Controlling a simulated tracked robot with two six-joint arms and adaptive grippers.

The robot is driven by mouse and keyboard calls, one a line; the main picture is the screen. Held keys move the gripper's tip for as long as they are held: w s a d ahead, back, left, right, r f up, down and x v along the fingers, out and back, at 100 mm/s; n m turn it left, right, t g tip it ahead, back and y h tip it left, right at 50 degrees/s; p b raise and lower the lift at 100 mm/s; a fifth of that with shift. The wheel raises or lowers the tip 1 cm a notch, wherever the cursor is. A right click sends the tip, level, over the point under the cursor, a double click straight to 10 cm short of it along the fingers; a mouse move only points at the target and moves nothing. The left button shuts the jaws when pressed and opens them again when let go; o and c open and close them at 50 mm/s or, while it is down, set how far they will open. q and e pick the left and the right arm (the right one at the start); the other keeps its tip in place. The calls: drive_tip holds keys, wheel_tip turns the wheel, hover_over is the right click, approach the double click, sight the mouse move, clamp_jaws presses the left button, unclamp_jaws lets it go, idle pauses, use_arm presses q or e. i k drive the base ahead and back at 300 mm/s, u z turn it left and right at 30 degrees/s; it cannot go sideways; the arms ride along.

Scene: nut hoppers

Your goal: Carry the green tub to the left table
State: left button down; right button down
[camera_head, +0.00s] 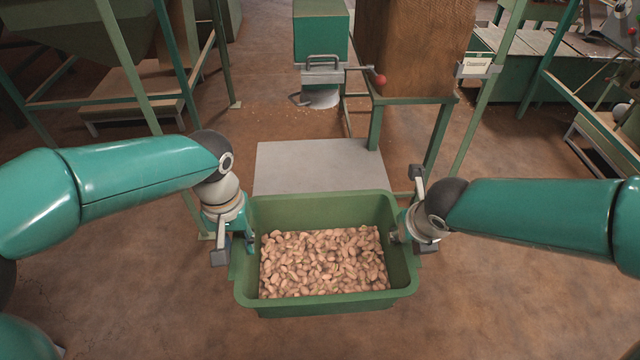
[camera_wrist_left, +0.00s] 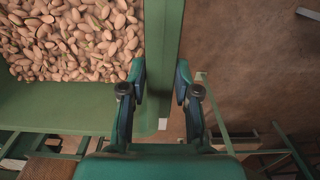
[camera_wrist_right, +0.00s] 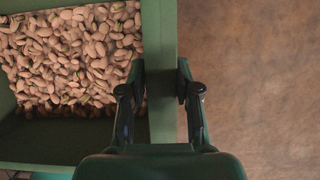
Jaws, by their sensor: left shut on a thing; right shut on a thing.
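The green tub (camera_head: 330,303) is in the middle of the head view, filled with pistachio nuts (camera_head: 322,262). My left gripper (camera_head: 247,240) is shut on the tub's left wall. In the left wrist view its fingers (camera_wrist_left: 160,88) straddle the green wall (camera_wrist_left: 163,40), with nuts on one side. My right gripper (camera_head: 397,237) is shut on the tub's right wall. In the right wrist view its fingers (camera_wrist_right: 162,85) straddle that wall (camera_wrist_right: 160,30). The tub looks level. Its underside is hidden, so its height above the floor is hard to tell.
A grey plate (camera_head: 315,165) lies just beyond the tub, below a green-and-brown hopper (camera_head: 415,50) with a red-knobbed lever (camera_head: 379,79). Green-legged frames stand at the left and right. A low wooden platform (camera_head: 135,92) is at the back left. Brown floor (camera_head: 500,310) is open nearby.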

sight(322, 187)
drive_tip(key=k, duration=0.35)
drive_tip(key=z, duration=0.3)
drive_tip(key=i, duration=1.65)
drive_tip(key=u, duration=0.3)
